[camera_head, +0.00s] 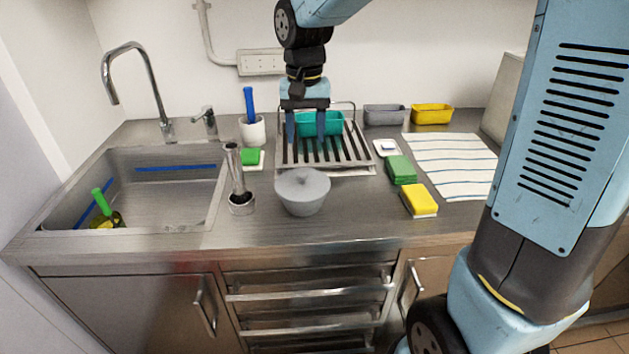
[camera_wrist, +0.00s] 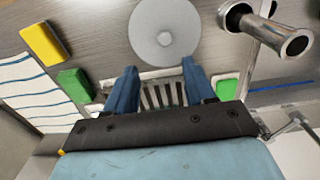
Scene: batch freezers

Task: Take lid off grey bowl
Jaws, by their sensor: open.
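The grey bowl (camera_head: 303,203) stands on the steel counter in front of the dish rack, with its grey lid (camera_head: 303,181) on top. The lid has a small knob in its middle. In the wrist view the round lid (camera_wrist: 164,30) is at the top centre, beyond the fingertips, and it hides most of the bowl. My gripper (camera_head: 305,130) points down over the dish rack, behind the bowl in the head view. Its two blue fingers (camera_wrist: 159,72) are apart with nothing between them. They do not touch the lid.
A metal cylinder (camera_head: 238,180) stands close left of the bowl. The dish rack (camera_head: 350,150) holds a teal container (camera_head: 335,124). The sink (camera_head: 150,195) is at left.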

